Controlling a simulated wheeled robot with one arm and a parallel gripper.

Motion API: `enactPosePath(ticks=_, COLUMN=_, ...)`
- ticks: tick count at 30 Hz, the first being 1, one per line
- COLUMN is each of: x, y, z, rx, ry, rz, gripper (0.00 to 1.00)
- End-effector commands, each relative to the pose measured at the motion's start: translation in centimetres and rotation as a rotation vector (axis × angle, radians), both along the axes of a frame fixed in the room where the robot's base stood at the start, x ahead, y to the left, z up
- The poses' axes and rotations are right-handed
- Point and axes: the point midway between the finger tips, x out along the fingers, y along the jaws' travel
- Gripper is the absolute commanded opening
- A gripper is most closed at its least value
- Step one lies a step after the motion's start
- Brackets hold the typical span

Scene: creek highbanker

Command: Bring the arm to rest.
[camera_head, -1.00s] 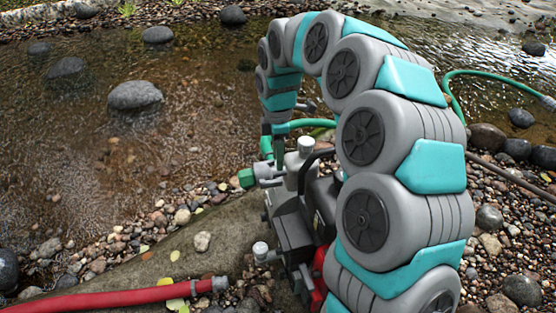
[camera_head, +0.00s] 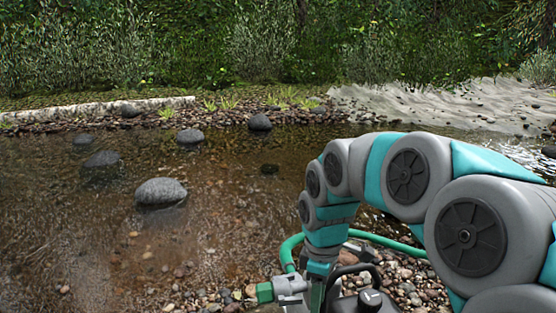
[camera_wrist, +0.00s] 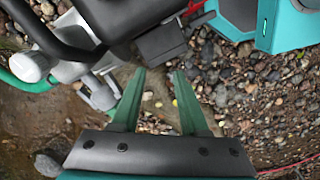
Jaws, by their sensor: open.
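My gripper (camera_wrist: 158,73) is open in the wrist view, with two green fingers apart and nothing between them. Gravel and a rock surface show past the fingertips. In the head view my grey and teal arm arches from the lower right and comes down beside the motor pump (camera_head: 366,301). The fingers cannot be made out clearly there. The pump's dark body (camera_wrist: 115,15) lies close beyond the fingertips in the wrist view. I cannot tell whether the fingers touch the pump.
A green hose (camera_head: 288,254) curves behind my arm's end; it also shows in the wrist view (camera_wrist: 22,84). A white knob (camera_wrist: 28,68) is beside it. Shallow water with a large grey stone (camera_head: 160,192) lies left. A pale log (camera_head: 98,108) and shrubs line the far bank.

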Motion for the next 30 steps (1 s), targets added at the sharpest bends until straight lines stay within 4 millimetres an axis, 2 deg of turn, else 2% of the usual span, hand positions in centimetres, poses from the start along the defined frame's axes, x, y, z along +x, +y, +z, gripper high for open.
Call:
enactPosePath(ticks=1, x=-1.7, y=-0.6, z=0.3, rx=-0.006, ry=0.005, rz=-0.062, gripper=0.44)
enactPosePath(ticks=10, x=-11.4, y=-3.5, z=0.6, rx=-0.049, ry=0.043, rz=-0.482, gripper=0.44)
enactPosePath(ticks=19, x=-21.0, y=-5.9, z=-1.0, rx=-0.104, ry=0.086, rz=-0.936, gripper=0.44)
enactPosePath(ticks=24, x=-24.5, y=-6.5, z=-2.0, rx=-0.125, ry=0.101, rz=-1.122, gripper=0.44)
enactPosePath(ticks=30, x=-25.8, y=-6.7, z=-2.4, rx=-0.133, ry=0.107, rz=-1.195, gripper=0.44)
